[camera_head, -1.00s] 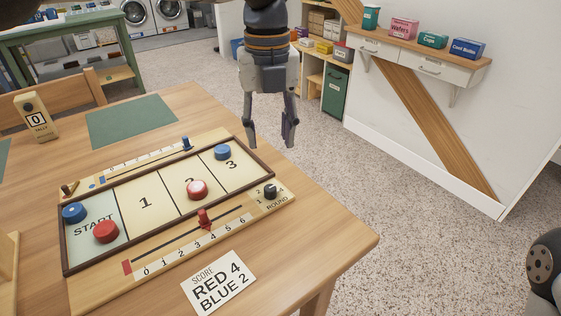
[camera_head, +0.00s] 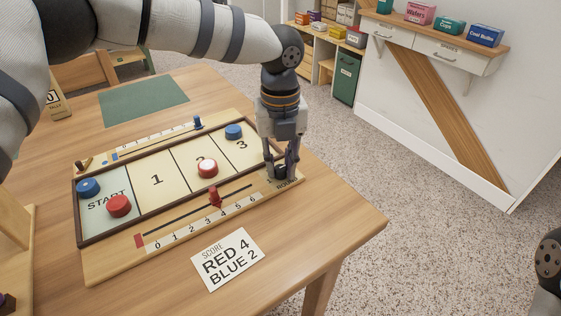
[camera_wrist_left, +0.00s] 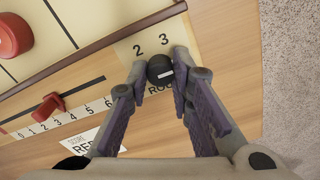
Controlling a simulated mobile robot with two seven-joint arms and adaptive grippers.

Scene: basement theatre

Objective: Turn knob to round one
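The black round knob (camera_wrist_left: 160,68) sits on the board's right end, by the partly hidden word "ROUND". A short white mark shows on its top. In the left wrist view the digits 2 and 3 show beside it; no digit 1 is visible there. My left gripper (camera_head: 281,176) points down over the knob, its fingertips (camera_wrist_left: 161,69) on either side of it with no clear gap. My right gripper is not in view; only a dark part of my body shows at the right edge.
The game board (camera_head: 95,262) holds red and blue pucks, a red slider (camera_head: 215,197) and a blue slider (camera_head: 197,122). A score card (camera_head: 228,259) lies in front. A green mat (camera_head: 145,100) lies behind. The table's right edge is close to the knob.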

